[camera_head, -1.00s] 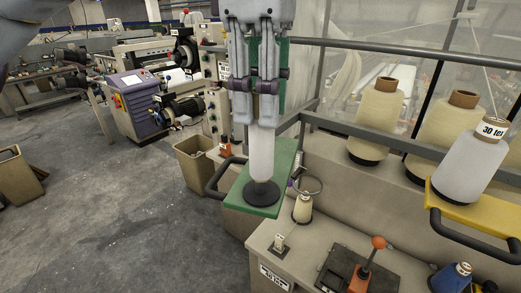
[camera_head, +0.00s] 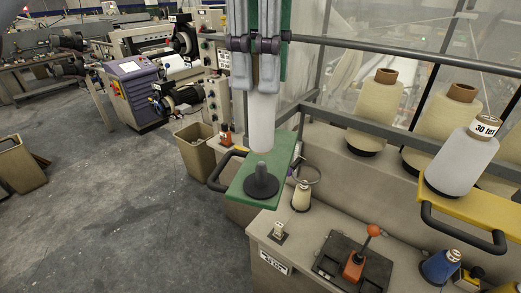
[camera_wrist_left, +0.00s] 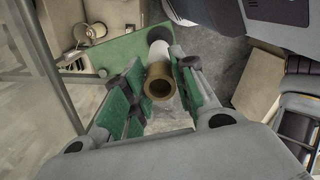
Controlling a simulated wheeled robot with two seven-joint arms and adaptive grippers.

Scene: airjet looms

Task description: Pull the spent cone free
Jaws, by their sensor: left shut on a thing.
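The spent cone (camera_head: 261,122) is a slim, pale, nearly bare tube, held upright in the head view. Its brown open end (camera_wrist_left: 160,86) faces the camera in the left wrist view. My left gripper (camera_head: 256,84) points down and is shut on the cone's upper part, with green pads on both sides of it. The cone's lower end is just above the tip of the dark peg (camera_head: 261,184), which stands on a green plate (camera_head: 240,187). Whether a small part of the tip is still inside the cone is hard to tell. My right gripper is not in view.
A black handle (camera_head: 220,172) juts from the plate's left side. A small cream cone (camera_head: 301,196) with a wire ring stands close on the right. A full white cone (camera_head: 461,162) sits on a yellow plate (camera_head: 480,214). A rail crosses behind. Floor at left is open.

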